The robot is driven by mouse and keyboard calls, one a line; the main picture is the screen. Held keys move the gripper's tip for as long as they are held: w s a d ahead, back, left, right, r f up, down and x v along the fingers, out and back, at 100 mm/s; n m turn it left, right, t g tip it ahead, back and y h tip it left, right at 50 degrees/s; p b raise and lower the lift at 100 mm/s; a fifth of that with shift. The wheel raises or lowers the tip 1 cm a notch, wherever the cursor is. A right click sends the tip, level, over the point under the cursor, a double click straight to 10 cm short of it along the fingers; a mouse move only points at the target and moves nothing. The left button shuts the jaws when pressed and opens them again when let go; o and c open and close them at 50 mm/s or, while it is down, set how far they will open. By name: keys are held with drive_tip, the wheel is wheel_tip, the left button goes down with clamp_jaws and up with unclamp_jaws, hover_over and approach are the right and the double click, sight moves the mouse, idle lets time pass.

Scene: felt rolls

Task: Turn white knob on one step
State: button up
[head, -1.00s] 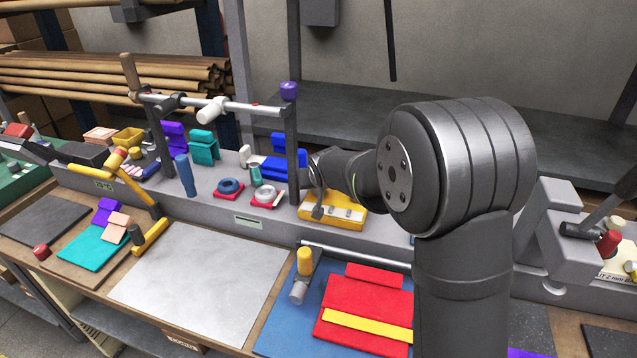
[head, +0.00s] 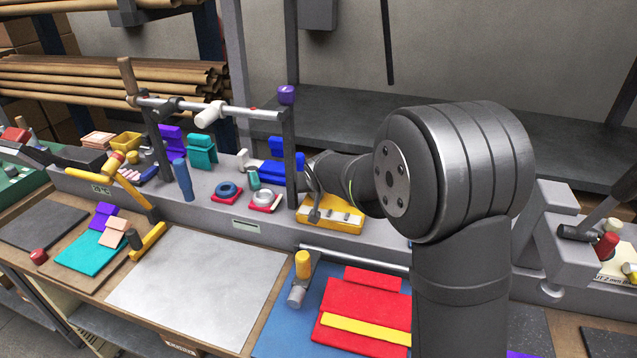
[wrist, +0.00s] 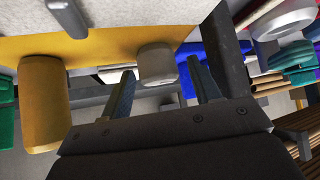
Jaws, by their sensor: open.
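My gripper (wrist: 158,78) is open, with one finger on each side of the knob in the picture. Gaps show between the knob and both fingers; I see no contact. A larger yellow knob (wrist: 45,105) stands to the left, outside the fingers. In the head view, my gripper (head: 314,200) is at the yellow fixture (head: 345,224) with pale parts on top. My arm covers part of this area, and I cannot pick out the knob there.
A frame with a metal crossbar (head: 245,112), a white cylinder (head: 209,114) and a purple knob (head: 286,95) stands close left of my gripper. Blue blocks (head: 272,170) and ring-shaped parts (head: 228,190) sit nearby. Red felt (head: 350,305) lies in front; a grey sheet (head: 190,285) is clear.

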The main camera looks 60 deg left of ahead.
drive_tip(key=v, duration=1.7)
wheel_tip(320, 180, down, 7)
drive_tip(key=d+t+y, duration=0.2)
drive_tip(key=y, duration=0.2)
drive_tip(key=x, duration=1.1)
drive_tip(key=s+x, duration=0.1)
drive_tip(key=x, duration=0.4)
drive_tip(key=shift+w+a, duration=0.1)
drive_tip(key=shift+a, duration=0.5)
drive_tip(key=c, duration=1)
